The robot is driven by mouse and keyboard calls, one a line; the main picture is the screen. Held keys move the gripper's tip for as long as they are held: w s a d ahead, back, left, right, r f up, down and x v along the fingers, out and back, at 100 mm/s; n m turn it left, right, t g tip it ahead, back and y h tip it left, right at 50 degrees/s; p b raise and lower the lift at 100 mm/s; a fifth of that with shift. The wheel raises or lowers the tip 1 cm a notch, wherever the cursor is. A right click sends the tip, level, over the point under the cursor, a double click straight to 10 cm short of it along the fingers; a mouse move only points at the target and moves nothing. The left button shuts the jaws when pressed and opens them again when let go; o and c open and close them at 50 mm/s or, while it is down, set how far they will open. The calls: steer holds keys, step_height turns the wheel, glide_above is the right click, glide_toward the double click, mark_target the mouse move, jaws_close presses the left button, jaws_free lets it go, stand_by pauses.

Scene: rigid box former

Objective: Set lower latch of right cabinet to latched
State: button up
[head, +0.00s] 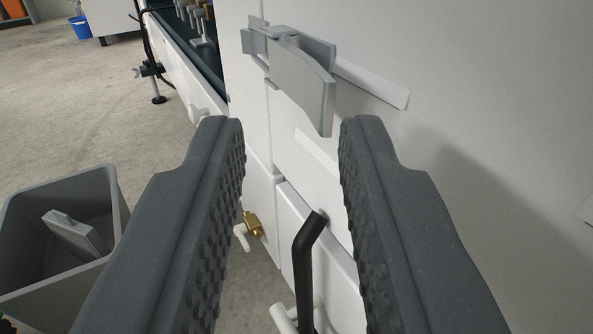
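A grey metal latch (303,85) is mounted on the white cabinet (450,70), across the vertical seam at its edge. Its broad curved lever plate stands out from the cabinet face and points to the lower right. I cannot tell from this view whether it is the lower latch. My gripper (292,128) is open and empty, its two dark ridged fingers well apart. The latch appears above and between the fingertips, and no finger visibly touches it.
A black bent tube (305,245) and a brass valve (253,223) show low between the fingers. A grey bin (105,195) with a light block inside stands at left. A blue bucket (80,27) is far back. Concrete floor (75,110) is open at left.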

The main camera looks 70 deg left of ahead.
steer(key=v, duration=0.8)
steer(key=shift+d, duration=0.2)
steer(key=shift+r, duration=0.1)
